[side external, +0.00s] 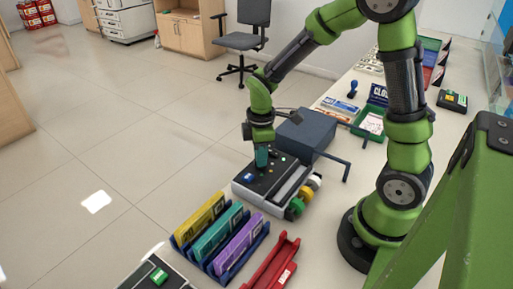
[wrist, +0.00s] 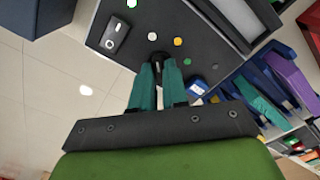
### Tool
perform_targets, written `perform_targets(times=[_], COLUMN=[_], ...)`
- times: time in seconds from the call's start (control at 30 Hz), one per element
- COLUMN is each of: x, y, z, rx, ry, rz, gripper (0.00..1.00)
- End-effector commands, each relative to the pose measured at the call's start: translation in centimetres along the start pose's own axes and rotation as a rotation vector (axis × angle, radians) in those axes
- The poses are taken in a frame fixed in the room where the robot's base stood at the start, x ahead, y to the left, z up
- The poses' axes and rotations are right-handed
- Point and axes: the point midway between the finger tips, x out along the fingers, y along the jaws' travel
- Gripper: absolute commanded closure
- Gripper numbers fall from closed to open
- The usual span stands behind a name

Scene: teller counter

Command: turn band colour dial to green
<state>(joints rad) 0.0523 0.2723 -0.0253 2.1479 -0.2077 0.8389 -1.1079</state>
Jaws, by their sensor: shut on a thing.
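The band machine (side external: 263,188) has a dark top panel, which also shows in the wrist view (wrist: 225,60). The dial (wrist: 157,61) is a dark knob on this panel, mostly hidden by my fingers. Near it are a white dot (wrist: 152,37), a yellow dot (wrist: 178,42) and a green dot (wrist: 187,62). I cannot tell which dot the dial points to. My gripper (side external: 262,165) points down at the panel. In the wrist view its teal fingers (wrist: 158,72) are shut on the dial, one on each side.
A black switch (wrist: 115,35) and a small blue part (wrist: 197,90) are on the panel. White, yellow and green rolls (side external: 303,196) are at the machine's right side. A dark blue box (side external: 305,133) stands behind. A rack of yellow, teal and purple bundles (side external: 222,235) and a red tray (side external: 272,265) lie in front.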

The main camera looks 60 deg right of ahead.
Motion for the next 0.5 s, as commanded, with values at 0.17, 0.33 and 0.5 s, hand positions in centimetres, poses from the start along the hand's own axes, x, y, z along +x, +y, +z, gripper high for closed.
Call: perform_targets(times=[0.17, 0.33, 0.5], x=[-0.01, -0.01, 0.00], y=[-0.02, -0.01, -0.01], z=[-0.03, -0.02, -0.04], rx=[0.114, 0.266, 0.427], ry=[-0.001, -0.001, -0.002], rz=[0.000, 0.000, 0.001], gripper=[1.00, 1.00, 1.00])
